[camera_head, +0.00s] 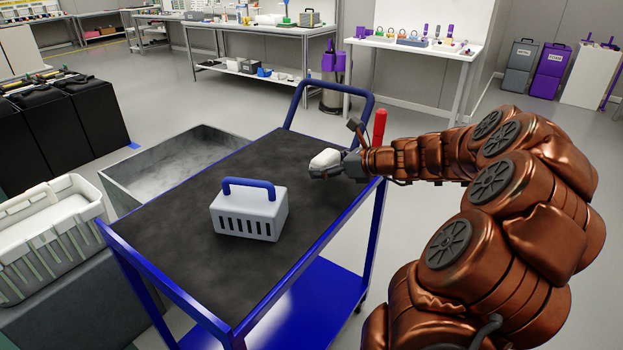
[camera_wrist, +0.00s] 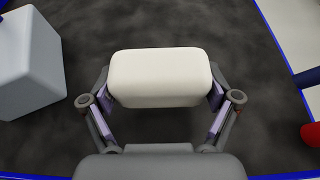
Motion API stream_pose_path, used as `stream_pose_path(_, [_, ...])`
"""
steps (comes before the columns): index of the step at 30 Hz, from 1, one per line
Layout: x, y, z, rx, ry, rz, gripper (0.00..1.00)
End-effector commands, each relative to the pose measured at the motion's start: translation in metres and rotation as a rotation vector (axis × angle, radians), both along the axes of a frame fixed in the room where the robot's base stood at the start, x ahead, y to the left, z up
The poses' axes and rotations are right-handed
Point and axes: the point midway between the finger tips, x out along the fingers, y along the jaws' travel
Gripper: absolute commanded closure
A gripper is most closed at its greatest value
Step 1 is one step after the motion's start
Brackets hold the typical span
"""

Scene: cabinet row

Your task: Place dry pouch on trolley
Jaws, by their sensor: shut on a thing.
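The pouch is a small, rounded white block (camera_head: 326,158) in the head view. It fills the middle of the wrist view (camera_wrist: 160,77). My gripper (camera_head: 335,168) is shut on it, with one finger at each side, and holds it over the far right part of the trolley top. The trolley (camera_head: 180,235) has a black mat top, blue frame and blue lower shelf. The wrist view shows the black mat (camera_wrist: 160,25) behind the pouch. I cannot tell whether the pouch touches the mat.
A light grey slotted box with a blue handle (camera_head: 249,212) stands mid-trolley; its corner shows in the wrist view (camera_wrist: 28,60). A red upright thing (camera_head: 379,127) is beside my wrist. A grey open bin (camera_head: 175,165) stands left of the trolley. The mat's near part is clear.

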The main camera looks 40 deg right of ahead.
Motion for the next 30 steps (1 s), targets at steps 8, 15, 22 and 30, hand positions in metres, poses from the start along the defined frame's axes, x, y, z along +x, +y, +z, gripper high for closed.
stream_pose_path(8, [0.023, 0.016, -0.003, -0.002, 0.001, -0.001, 0.48])
stream_pose_path(15, [0.03, 0.022, -0.017, 0.003, 0.002, 0.0, 0.48])
stream_pose_path(22, [0.03, 0.022, -0.04, 0.0, 0.001, 0.0, 0.48])
stream_pose_path(30, [0.03, 0.022, -0.039, -0.001, 0.001, -0.001, 0.48])
